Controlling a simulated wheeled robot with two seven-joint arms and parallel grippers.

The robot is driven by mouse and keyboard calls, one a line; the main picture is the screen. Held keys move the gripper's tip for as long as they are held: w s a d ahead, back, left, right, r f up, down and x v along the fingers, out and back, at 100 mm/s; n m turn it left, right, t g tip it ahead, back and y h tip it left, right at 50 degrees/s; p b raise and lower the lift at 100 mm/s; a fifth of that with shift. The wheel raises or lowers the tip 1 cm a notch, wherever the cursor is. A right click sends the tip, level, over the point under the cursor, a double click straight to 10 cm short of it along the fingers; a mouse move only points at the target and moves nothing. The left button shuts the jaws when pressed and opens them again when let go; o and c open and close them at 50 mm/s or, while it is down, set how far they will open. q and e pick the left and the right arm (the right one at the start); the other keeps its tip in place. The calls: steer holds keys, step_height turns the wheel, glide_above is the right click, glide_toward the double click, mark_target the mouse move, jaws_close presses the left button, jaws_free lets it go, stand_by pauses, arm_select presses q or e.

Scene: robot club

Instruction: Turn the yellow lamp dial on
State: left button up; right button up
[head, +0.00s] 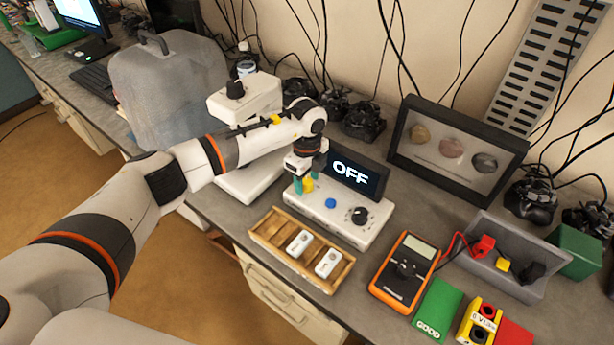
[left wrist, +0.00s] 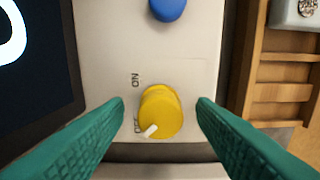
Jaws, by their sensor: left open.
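The yellow lamp dial (left wrist: 160,112) sits on the white control box (head: 337,210). In the left wrist view its white pointer is turned to the OFF mark, with the ON mark beside it. My left gripper (head: 304,186) is over the dial in the head view, which shows only part of the yellow dial (head: 308,184). In the left wrist view the green fingers of my left gripper (left wrist: 161,108) are open on either side of the dial, with gaps to it. The dark display (head: 352,172) on the box reads OFF. My right gripper is not in view.
A blue button (head: 330,203) and a black knob (head: 358,215) are on the same box. A wooden tray (head: 262,237) stands in front of it. An orange multimeter (head: 404,270) and a grey bin (head: 540,286) are to the right. A white microscope-like device (head: 245,103) stands behind my left arm.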

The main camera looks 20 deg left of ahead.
arm_select(q)
steer(key=shift+c, duration=0.3)
steer(key=c, duration=0.9)
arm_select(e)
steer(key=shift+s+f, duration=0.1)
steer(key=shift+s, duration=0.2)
